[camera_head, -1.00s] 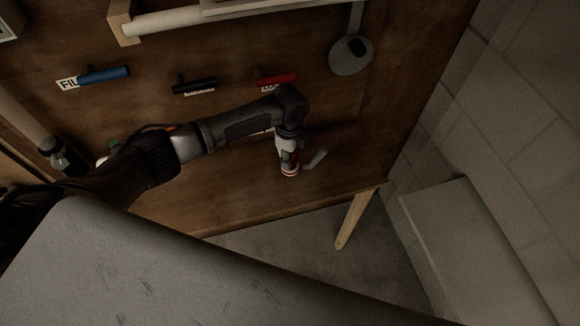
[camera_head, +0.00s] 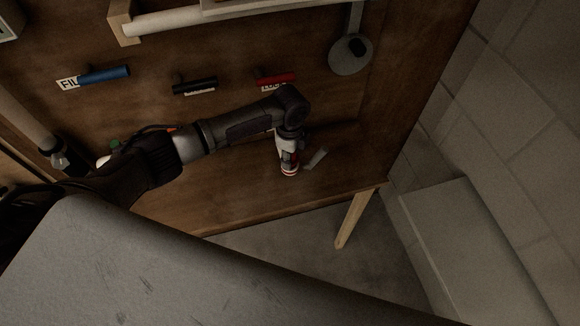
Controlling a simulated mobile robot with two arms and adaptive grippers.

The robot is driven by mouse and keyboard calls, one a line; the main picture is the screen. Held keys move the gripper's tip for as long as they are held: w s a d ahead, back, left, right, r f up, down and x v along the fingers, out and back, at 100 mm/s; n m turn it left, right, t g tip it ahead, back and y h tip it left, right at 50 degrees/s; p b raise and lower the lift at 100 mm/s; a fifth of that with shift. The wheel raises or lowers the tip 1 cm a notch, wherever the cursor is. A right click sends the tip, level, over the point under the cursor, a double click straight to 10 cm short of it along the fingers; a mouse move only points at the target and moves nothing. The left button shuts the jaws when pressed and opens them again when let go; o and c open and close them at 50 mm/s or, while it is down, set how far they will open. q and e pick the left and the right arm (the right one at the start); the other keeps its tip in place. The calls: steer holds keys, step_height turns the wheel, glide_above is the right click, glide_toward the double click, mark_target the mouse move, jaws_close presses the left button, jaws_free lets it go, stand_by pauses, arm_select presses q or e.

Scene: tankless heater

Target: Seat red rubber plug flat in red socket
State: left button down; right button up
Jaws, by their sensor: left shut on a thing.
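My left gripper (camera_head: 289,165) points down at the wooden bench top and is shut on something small. My right gripper is not in view.
A small grey piece (camera_head: 316,158) lies just right of the gripper. Blue (camera_head: 104,75), black (camera_head: 195,86) and red (camera_head: 275,80) handles stick out of the wooden back panel. A grey round fixture (camera_head: 350,56) hangs at right. The bench front edge is close below.

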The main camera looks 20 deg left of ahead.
arm_select(q)
steer(key=shift+f+b, duration=0.35)
steer(key=shift+f, duration=0.2)
stand_by(0.4)
steer(key=c, duration=0.7)
jaws_free()
steer(key=shift+f, duration=0.1)
steer(key=shift+r, duration=0.3)
step_height(320, 180, up, 12)
steer(key=shift+f, duration=0.25)
